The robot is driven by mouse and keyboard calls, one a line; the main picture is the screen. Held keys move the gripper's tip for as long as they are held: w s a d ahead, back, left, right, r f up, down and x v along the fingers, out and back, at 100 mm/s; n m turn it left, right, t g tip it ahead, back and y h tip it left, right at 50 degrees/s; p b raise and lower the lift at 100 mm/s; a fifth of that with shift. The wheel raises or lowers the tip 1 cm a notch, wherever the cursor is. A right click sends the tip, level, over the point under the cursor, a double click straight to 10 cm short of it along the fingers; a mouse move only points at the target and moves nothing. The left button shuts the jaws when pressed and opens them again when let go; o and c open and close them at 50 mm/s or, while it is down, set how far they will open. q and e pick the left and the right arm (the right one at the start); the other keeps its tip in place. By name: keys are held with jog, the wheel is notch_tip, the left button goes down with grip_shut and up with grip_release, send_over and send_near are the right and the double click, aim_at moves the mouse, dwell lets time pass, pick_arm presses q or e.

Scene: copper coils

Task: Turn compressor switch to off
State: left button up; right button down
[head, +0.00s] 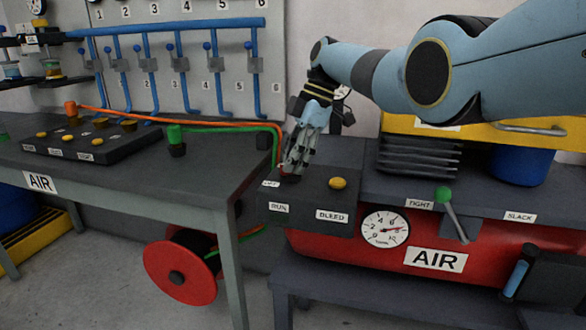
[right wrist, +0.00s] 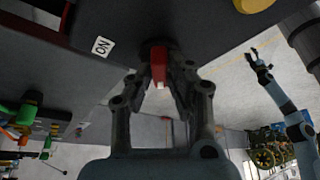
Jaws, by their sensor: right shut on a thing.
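The compressor (head: 440,235) is a red tank with an AIR sign and a gauge, under a dark grey top. A dark switch box (head: 315,197) sits at its left end, with RUN and BLEED labels and a yellow knob. My right gripper (head: 291,170) reaches down onto the box's left part. In the right wrist view my right gripper (right wrist: 160,82) is shut on the red switch (right wrist: 159,62), one finger on each side. A white label (right wrist: 102,46) reading ON is left of it. My left gripper (right wrist: 256,60) is small at the right there, its opening unclear.
A workbench (head: 120,165) with a black button panel stands left of the compressor. Orange and green hoses run across it towards the box. A green-knobbed lever (head: 450,212) stands between TIGHT and SLACK labels. A red hose reel (head: 183,274) hangs below the bench.

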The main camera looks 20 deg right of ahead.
dwell(0.5)
jog(key=c, duration=1.3)
grip_release()
jog(key=v, duration=1.2)
jog(key=shift+w, duration=0.1)
